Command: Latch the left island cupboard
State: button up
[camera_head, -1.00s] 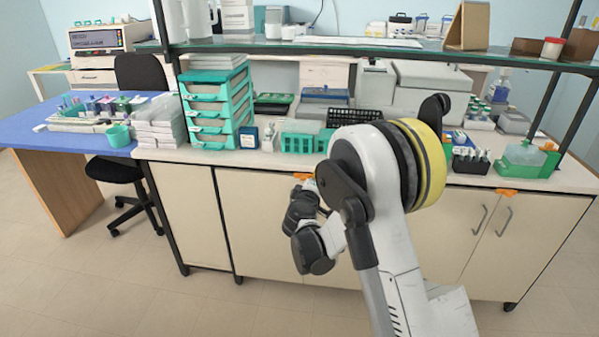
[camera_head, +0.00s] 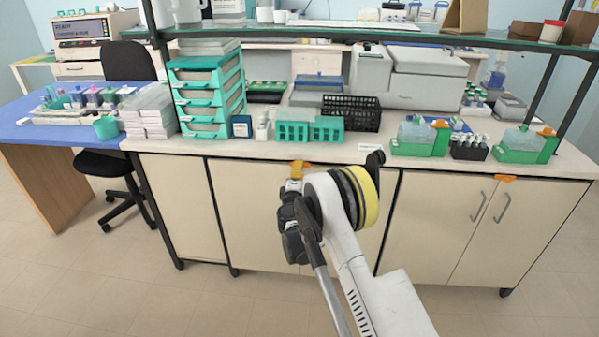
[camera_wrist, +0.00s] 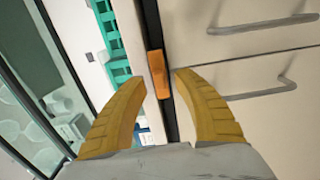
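The left island cupboard (camera_head: 257,210) is a cream double-door unit under the bench. My arm hides much of its right door and its handles in the head view. Two metal handles (camera_wrist: 262,25) show on its doors in the wrist view. Its orange latch (camera_head: 299,166) sits at the top of the doors, under the worktop edge. In the wrist view the orange latch (camera_wrist: 158,73) shows between and beyond my fingertips. My gripper (camera_wrist: 159,80) is open, with its two yellow fingers apart and nothing held. I cannot tell whether the fingers touch the latch.
The right cupboard (camera_head: 440,230) has its own orange latch (camera_head: 505,178) and two handles. Teal racks (camera_head: 310,130), a black basket (camera_head: 352,112) and green staining containers (camera_head: 420,138) stand near the worktop's front edge. The floor before the cupboards is clear.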

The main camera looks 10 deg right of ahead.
jog(key=shift+x, duration=1)
grip_shut()
jog(key=shift+r+m, duration=0.1)
jog(key=shift+m, duration=0.2)
jog(key=m, duration=0.3)
jog(key=shift+m, duration=0.3)
jog(key=m, duration=1.3)
jog(key=shift+m, duration=0.3)
